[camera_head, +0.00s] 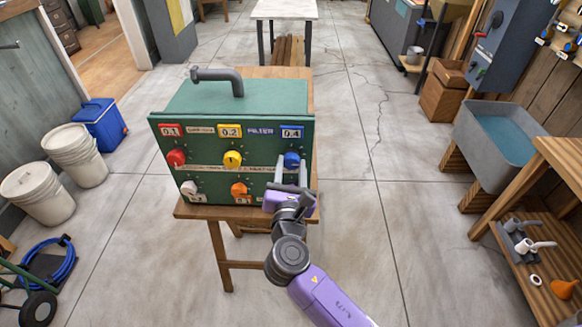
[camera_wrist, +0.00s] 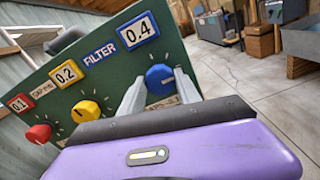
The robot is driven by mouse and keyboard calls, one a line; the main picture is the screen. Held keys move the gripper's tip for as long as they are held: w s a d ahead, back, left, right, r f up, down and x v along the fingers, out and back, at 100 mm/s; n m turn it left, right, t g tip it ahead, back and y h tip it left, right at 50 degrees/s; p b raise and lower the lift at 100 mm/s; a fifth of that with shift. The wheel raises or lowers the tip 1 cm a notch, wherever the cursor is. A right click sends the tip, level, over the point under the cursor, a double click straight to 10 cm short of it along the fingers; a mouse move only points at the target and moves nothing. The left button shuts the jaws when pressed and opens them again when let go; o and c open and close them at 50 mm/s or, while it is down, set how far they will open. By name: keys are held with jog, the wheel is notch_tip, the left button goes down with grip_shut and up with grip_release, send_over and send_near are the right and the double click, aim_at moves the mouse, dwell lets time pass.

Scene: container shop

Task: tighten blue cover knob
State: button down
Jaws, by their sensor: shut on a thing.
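The blue cover knob (camera_head: 291,159) is at the upper right of the green panel (camera_head: 215,187), under the 0.4 label. It also shows in the wrist view (camera_wrist: 160,79), with a pale pointer line on its face. My gripper (camera_head: 291,169) is in front of the panel's right side. In the wrist view its two grey fingers (camera_wrist: 160,88) stand on either side of the blue knob, and it is shut on it. The exact finger contact is partly hidden by the fingers.
A red knob (camera_head: 176,158) and a yellow knob (camera_head: 232,159) are left of the blue one. A white knob (camera_head: 189,188) and an orange knob (camera_head: 239,190) sit lower. The green box stands on a wooden table (camera_head: 195,210). The floor to its right is clear.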

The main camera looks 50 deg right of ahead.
jog(key=m+b, duration=0.2)
jog(key=m, duration=0.2)
jog(key=shift+f, duration=0.15)
jog(key=m+b, duration=0.3)
jog(key=m, duration=0.1)
jog(key=shift+f+m, duration=0.1)
jog(key=shift+m, duration=0.2)
jog(key=m+b, duration=0.3)
jog(key=m, duration=0.1)
jog(key=shift+m, duration=0.3)
jog(key=m+b, duration=0.3)
jog(key=m, duration=0.1)
jog(key=shift+m, duration=0.3)
jog(key=c, duration=0.9)
grip_release()
jog(key=shift+o, duration=0.2)
